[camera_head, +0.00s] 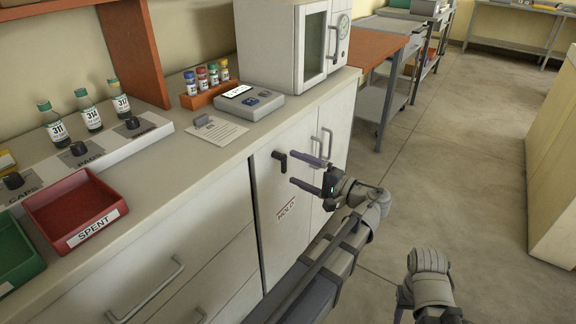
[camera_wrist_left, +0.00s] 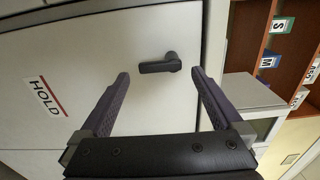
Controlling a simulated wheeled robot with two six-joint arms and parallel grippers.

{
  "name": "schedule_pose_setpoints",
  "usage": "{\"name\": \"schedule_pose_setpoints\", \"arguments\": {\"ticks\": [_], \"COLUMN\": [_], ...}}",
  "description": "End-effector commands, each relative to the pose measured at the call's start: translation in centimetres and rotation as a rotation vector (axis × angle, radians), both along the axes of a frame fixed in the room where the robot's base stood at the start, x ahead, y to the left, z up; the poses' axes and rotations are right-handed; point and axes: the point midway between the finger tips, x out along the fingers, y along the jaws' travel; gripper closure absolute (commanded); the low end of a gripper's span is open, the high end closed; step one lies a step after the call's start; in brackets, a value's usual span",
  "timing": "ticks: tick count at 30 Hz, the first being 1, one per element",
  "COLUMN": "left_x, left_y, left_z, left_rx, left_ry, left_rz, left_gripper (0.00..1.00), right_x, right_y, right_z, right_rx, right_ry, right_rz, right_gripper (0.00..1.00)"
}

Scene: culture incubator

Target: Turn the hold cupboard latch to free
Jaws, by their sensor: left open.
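The hold cupboard door (camera_head: 270,188) is pale, shut, and carries a red-lined HOLD label (camera_head: 286,208). Its dark latch (camera_head: 281,160) sits high on the door, with the lever hanging down in the head view. My left gripper (camera_head: 297,169) is in front of the door, open and empty, fingers pointing at the latch from a short distance. In the left wrist view the latch (camera_wrist_left: 160,65) shows just beyond and between the two fingertips, apart from both; its lever points left, towards the HOLD label (camera_wrist_left: 47,96). My right gripper's fingers do not show.
The counter (camera_head: 215,160) above the door holds a red SPENT tray (camera_head: 75,212), bottles, a grey device (camera_head: 249,104) and a white incubator (camera_head: 285,45). A neighbouring door with upright handles (camera_head: 327,143) is right of the latch. The floor (camera_head: 450,180) at right is clear.

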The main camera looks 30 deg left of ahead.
Motion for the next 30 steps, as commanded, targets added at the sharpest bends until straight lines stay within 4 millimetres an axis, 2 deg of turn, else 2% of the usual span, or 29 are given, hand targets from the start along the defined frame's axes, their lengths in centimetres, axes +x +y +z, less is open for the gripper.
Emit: {"name": "schedule_pose_setpoints", "arguments": {"ticks": [3, 8, 24, 27, 29, 30], "left_x": [0.0, -0.2, -0.3, -0.7, -1.3, -1.8], "left_y": [-1.7, -2.7, -2.8, -3.1, -3.6, -4.1], "left_z": [0.0, 0.0, -0.1, -1.5, -3.2, -4.7], "left_rx": [0.0, 0.0, -0.005, -0.065, -0.144, -0.214], "left_ry": [0.0, 0.0, 0.001, 0.013, 0.028, 0.042], "left_rz": [-0.002, 0.0, 0.0, -0.009, -0.021, -0.03], "left_gripper": [0.0, 0.0, 0.0, 0.0, 0.0, 0.0], "right_x": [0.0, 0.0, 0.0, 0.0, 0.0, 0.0], "right_y": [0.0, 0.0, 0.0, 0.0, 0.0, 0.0], "right_z": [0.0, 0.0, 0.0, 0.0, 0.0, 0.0], "right_rx": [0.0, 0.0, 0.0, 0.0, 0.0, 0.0], "right_ry": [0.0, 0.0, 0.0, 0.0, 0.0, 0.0], "right_rz": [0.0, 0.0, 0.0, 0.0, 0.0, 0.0], "right_gripper": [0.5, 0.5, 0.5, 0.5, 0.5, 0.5]}}
